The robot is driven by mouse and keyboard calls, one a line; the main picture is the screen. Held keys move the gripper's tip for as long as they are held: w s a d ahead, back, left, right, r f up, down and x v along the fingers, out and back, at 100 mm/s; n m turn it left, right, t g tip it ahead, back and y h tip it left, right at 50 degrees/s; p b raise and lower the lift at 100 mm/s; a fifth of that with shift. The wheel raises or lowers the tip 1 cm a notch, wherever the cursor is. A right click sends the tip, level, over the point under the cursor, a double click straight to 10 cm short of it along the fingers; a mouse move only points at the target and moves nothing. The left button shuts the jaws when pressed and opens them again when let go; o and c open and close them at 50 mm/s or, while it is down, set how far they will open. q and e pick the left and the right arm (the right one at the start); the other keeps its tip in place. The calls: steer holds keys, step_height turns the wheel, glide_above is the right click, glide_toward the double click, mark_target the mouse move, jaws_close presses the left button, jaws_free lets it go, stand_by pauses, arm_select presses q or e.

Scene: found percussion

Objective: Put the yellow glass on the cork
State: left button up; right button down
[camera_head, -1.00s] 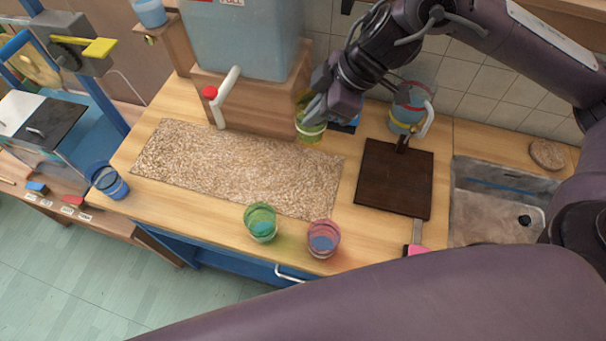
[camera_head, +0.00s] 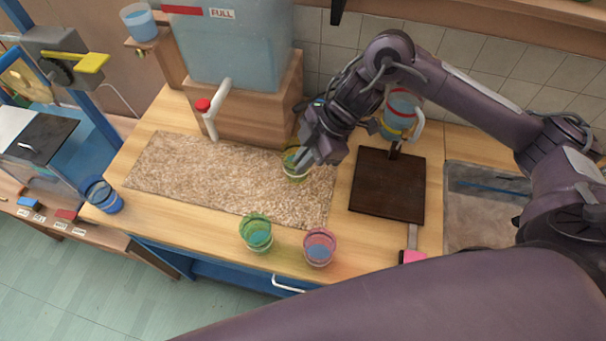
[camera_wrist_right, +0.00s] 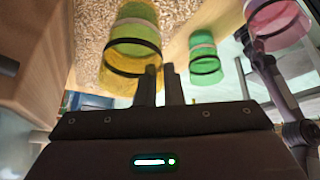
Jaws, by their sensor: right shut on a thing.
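The yellow glass (camera_head: 293,170) is a see-through tumbler with a dark band, over the right back part of the cork mat (camera_head: 200,176). My right gripper (camera_head: 307,157) is shut on the glass's side near the rim. In the right wrist view the fingers (camera_wrist_right: 160,84) pinch the edge of the yellow glass (camera_wrist_right: 134,45), with the speckled cork (camera_wrist_right: 92,40) behind it. I cannot tell whether its base touches the cork. My left gripper is not in view.
A green glass (camera_head: 256,232) and a pink glass (camera_head: 319,246) stand at the counter's front edge. A blue glass (camera_head: 103,195) is at the left. A dark board (camera_head: 387,185) lies right of the cork; a water tank (camera_head: 235,45) stands behind. The cork is otherwise clear.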

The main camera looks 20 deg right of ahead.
mark_target(304, 175)
step_height(304, 175, down, 6)
steer(key=shift+r+p, duration=0.1)
steer(key=shift+p, duration=0.3)
steer(key=shift+f, duration=0.4)
steer(key=c, duration=1.5)
jaws_free()
steer(key=shift+f, duration=0.1)
steer(key=shift+c, duration=0.2)
steer(key=b+v, duration=0.2)
steer(key=v, duration=1)
